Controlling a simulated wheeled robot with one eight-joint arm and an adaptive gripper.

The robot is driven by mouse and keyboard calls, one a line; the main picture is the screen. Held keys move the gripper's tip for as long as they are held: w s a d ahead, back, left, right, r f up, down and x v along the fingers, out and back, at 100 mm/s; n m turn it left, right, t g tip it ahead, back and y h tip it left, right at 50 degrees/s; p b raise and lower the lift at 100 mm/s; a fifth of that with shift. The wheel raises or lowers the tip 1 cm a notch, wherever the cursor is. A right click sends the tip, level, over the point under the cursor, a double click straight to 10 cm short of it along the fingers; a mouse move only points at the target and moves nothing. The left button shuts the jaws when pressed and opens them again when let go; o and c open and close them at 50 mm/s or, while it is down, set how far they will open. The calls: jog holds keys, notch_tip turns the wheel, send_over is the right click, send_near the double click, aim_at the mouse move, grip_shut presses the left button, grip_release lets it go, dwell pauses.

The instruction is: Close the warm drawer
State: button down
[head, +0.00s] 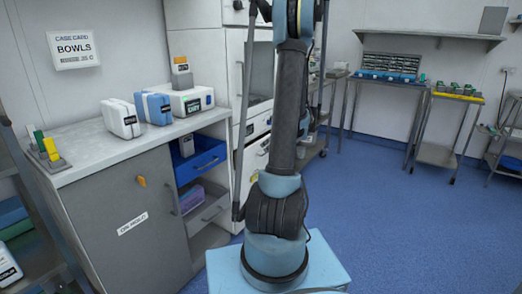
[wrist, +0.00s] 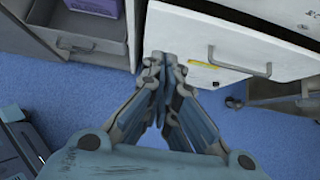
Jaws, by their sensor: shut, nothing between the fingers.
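A white drawer front (wrist: 200,40) with a grey bar handle (wrist: 240,64) and a yellow label fills the upper right of the wrist view. It looks like the warm drawer, but I cannot read a name on it. My gripper (wrist: 163,58) is shut and empty, its fingertips near the left lower edge of this front. I cannot tell whether they touch it. In the head view, the white cabinet with drawers (head: 252,158) stands behind my arm, which partly hides it. How far the drawer stands out is unclear.
A grey drawer (wrist: 92,48) holding a purple box is left of the white front; it also shows in the head view (head: 205,212), below an open blue drawer (head: 205,162). A counter (head: 100,148) with boxes is at left. Blue floor (head: 400,230) is clear at right.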

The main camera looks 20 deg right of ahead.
aim_at(244, 152)
jog(key=shift+w+a+r+x, duration=0.2)
jog(key=shift+w+r+x, duration=0.1)
jog(key=shift+x, duration=1.65)
jog(key=shift+w+a+r+x, duration=0.25)
jog(key=shift+r+x, duration=0.1)
jog(key=shift+x, duration=1.6)
jog(key=shift+w+a+r+x, duration=0.2)
jog(key=shift+r+x, duration=0.1)
jog(key=shift+x, duration=1.65)
jog(key=shift+w+a, duration=0.85)
jog(key=shift+w, duration=0.15)
